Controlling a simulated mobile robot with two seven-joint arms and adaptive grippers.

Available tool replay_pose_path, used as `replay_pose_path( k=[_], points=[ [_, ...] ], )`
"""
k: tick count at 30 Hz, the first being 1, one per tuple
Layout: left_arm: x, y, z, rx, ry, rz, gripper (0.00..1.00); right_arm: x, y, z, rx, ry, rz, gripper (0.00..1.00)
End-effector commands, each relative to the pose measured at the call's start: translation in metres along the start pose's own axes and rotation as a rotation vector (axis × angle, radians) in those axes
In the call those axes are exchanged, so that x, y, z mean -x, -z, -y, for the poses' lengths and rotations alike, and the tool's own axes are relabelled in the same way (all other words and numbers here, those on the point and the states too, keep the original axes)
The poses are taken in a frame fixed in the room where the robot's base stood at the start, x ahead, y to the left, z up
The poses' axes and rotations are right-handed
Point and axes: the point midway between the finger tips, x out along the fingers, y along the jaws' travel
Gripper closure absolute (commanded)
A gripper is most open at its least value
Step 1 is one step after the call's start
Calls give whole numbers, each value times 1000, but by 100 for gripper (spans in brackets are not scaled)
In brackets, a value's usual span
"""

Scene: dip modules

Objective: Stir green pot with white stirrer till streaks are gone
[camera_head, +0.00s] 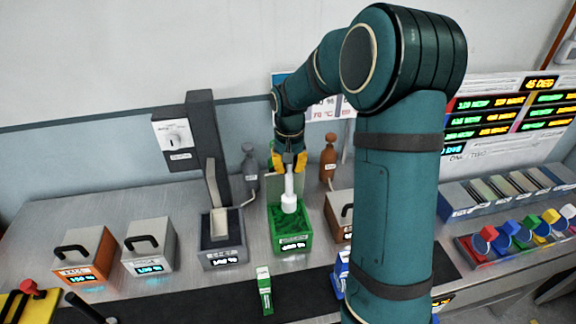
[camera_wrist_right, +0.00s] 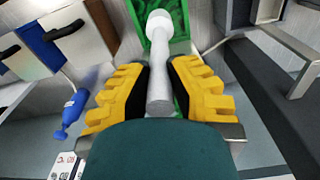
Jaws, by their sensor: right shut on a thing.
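The green pot (camera_head: 293,243) stands on the steel bench with its lid raised at the back. Its green contents show darker and lighter streaks in the right wrist view (camera_wrist_right: 178,18). My right gripper (camera_head: 289,162) is above the pot, shut on the white stirrer (camera_head: 289,187). The stirrer hangs roughly upright, its wider end down over the pot's opening. Whether that end touches the contents is hard to tell. In the right wrist view the stirrer (camera_wrist_right: 160,70) lies between the yellow fingers. My left gripper is not in view.
A grey open-lidded pot (camera_head: 222,256) stands left of the green pot. A lidded box (camera_head: 338,222) stands close on the right, partly behind my arm. Grey (camera_head: 247,170) and brown (camera_head: 328,160) bottles stand behind. A green-white block (camera_head: 265,290) stands on the dark strip in front.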

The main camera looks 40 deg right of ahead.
Motion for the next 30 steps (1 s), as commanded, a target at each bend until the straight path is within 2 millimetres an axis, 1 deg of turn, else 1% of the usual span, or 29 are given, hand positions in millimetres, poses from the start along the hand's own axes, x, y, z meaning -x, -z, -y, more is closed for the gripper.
replay_pose_path(
  k=[1, 12, 30],
  points=[
    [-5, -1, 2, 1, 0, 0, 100, -6, 0, 0, 0, 0, 0, 100],
    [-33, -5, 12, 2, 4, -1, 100, -39, -1, 0, 0, 0, 1, 100],
    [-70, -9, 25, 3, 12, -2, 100, -92, -3, 0, 0, 0, 0, 100]
  ],
)
